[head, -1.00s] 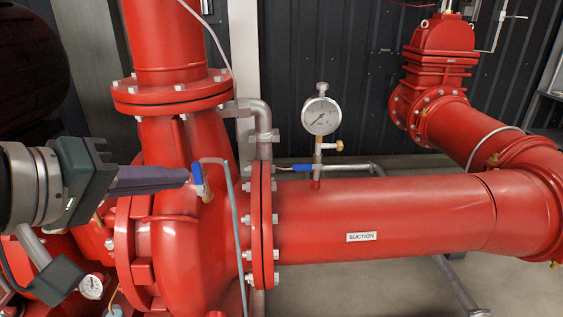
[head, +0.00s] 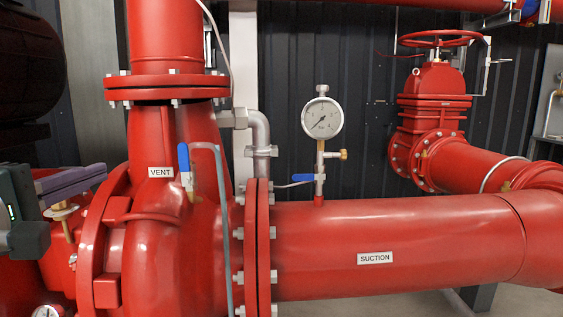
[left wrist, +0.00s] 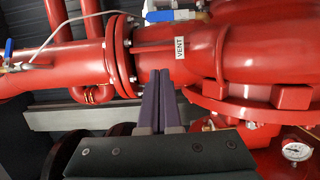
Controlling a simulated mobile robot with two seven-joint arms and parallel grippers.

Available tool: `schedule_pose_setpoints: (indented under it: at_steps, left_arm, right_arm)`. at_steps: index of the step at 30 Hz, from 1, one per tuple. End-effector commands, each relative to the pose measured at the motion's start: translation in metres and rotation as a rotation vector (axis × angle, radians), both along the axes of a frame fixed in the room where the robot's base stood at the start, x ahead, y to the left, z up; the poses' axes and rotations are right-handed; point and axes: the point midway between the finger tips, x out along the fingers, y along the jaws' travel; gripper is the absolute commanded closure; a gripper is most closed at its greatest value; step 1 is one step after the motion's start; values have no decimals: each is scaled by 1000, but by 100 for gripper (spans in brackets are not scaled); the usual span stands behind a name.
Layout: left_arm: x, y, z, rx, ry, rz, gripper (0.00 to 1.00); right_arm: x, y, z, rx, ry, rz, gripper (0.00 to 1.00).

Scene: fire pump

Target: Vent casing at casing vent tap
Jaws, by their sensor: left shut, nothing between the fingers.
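The casing vent tap (head: 188,182) sits on the red pump casing (head: 160,250), beside a label reading VENT (head: 160,172). Its blue lever (head: 183,158) stands upright in the head view, and a thin grey pipe (head: 222,200) bends down from the tap. In the left wrist view the blue lever (left wrist: 172,15) lies beyond the fingertips, near the top edge. My left gripper (head: 103,172) is shut and empty, left of the tap and apart from it. The shut fingers also show in the left wrist view (left wrist: 161,72). My right gripper is not in view.
The red suction pipe (head: 400,235) runs right from the pump flange. A pressure gauge (head: 322,118) stands on it, with another blue lever (head: 303,178) below. A gate valve (head: 436,95) stands behind at right. A small gauge (left wrist: 296,151) shows in the left wrist view.

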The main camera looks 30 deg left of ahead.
Motion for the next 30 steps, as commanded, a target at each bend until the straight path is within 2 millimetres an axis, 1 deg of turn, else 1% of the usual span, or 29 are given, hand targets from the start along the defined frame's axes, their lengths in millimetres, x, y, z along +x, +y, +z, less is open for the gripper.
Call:
schedule_pose_setpoints:
  at_steps: [5, 8, 10, 14, 16, 21, 23, 24, 27, 30]
  left_arm:
    - [1, 0, 0, 2, 1, -1, 100]
    - [7, 2, 1, 3, -1, -2, 100]
    - [15, 4, 2, 2, -3, -2, 100]
    - [38, 11, 1, 1, -3, -2, 100]
    - [53, 16, 2, 2, -2, -3, 100]
    - [87, 27, 0, 2, 0, -3, 100]
    - [98, 31, 1, 3, -1, -2, 100]
    - [102, 23, 2, -2, 0, -3, 100]
    - [109, 10, 2, -1, 1, -3, 100]
    - [113, 1, 1, 0, 2, -2, 100]
  right_arm:
    - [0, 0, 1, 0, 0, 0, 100]
    - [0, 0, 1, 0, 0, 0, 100]
    - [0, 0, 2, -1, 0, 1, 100]
    - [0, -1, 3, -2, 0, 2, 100]
    - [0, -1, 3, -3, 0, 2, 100]
    - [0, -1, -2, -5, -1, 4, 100]
    - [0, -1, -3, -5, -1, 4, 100]
    - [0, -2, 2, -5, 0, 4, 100]
    - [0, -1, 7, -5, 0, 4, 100]
    - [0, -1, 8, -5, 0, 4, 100]
